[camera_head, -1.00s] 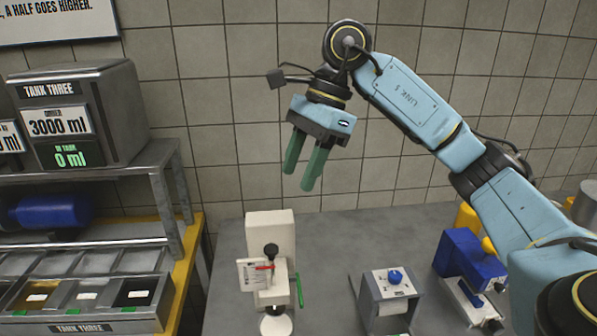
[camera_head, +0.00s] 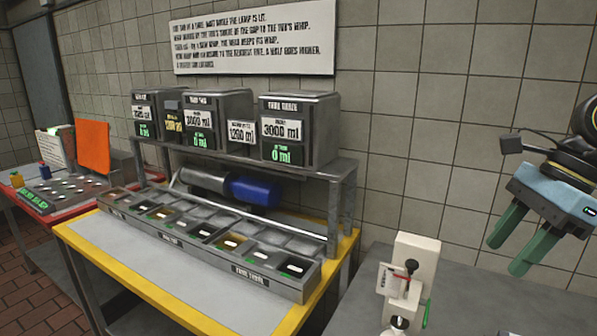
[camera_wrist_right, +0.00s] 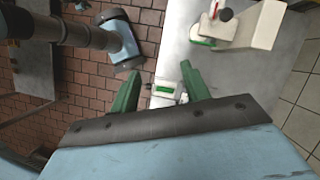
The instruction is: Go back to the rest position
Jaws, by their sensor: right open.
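My right gripper (camera_head: 507,256) is at the right edge of the head view. Its two green fingers are apart, with nothing between them, and point down in the air above the grey bench (camera_head: 470,300). In the right wrist view the open fingers (camera_wrist_right: 160,72) frame a small pale thing with a green patch (camera_wrist_right: 164,90), which lies beyond them; I cannot tell what it is. A light blue and dark part of my own body shows at the upper left there. My left gripper is not in clear view.
A cream device (camera_head: 412,262) with a black knob stands on the bench, left of the right gripper. Grey tanks (camera_head: 300,150) stand on a shelf over a row of trays on a yellow-edged table (camera_head: 215,305). A red-edged table (camera_head: 60,210) is at far left. Tiled wall stands behind.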

